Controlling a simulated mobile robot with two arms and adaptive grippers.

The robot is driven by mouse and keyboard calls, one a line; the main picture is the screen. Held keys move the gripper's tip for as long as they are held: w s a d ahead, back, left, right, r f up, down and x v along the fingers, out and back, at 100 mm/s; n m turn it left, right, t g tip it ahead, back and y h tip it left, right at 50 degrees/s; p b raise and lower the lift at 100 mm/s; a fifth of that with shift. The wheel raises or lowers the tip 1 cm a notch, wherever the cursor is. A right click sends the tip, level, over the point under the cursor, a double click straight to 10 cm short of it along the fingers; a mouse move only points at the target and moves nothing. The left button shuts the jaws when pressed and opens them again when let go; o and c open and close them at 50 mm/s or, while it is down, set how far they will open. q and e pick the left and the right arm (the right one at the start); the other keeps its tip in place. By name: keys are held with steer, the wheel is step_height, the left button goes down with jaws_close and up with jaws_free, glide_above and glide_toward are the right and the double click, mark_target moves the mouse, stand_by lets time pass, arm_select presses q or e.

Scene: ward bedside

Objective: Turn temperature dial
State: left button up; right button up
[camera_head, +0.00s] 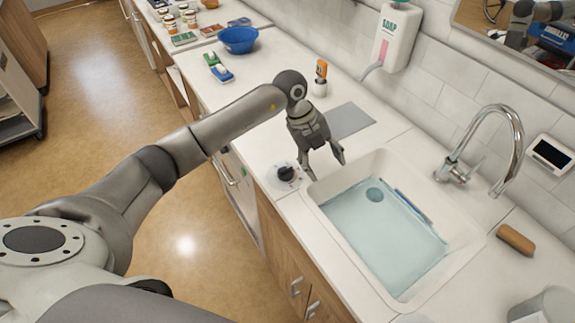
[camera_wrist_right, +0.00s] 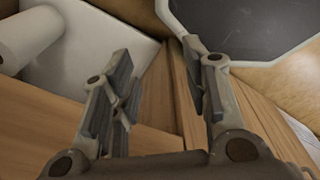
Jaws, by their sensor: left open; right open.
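The temperature dial (camera_head: 286,173) is a black knob on a pale round base with small markings. It sits on the white counter at the near left corner of the sink. My left gripper (camera_head: 325,168) is open and points down, just right of the dial. One finger is close to the dial and the other is over the sink's edge; I cannot tell whether it touches. My right gripper (camera_wrist_right: 160,95) shows only in the right wrist view, open and empty, with wood panels behind it.
The sink (camera_head: 385,225) holds water and a blue stick-like item. A chrome faucet (camera_head: 490,150), a brown roll-shaped item (camera_head: 515,239), a soap dispenser (camera_head: 395,38), a thermometer-like orange device (camera_head: 321,72) and a blue bowl (camera_head: 238,39) stand around.

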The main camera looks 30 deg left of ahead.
mark_target(286, 169)
arm_select(q)
steer(key=a+r+n+g+y, duration=0.15)
steer(key=a+y, duration=0.25)
steer(key=a, duration=0.7)
steer(key=shift+n+t, duration=0.25)
steer(key=shift+n, duration=0.1)
steer(key=f+p, duration=0.1)
steer(key=f, duration=0.2)
steer(key=f+p, duration=0.1)
steer(key=f, duration=0.2)
steer(key=f+p, duration=0.1)
steer(key=f, duration=0.2)
steer(key=shift+w+f, duration=0.2)
steer(key=shift+w, duration=0.05)
steer(key=shift+f, duration=0.45)
steer(key=c, duration=1)
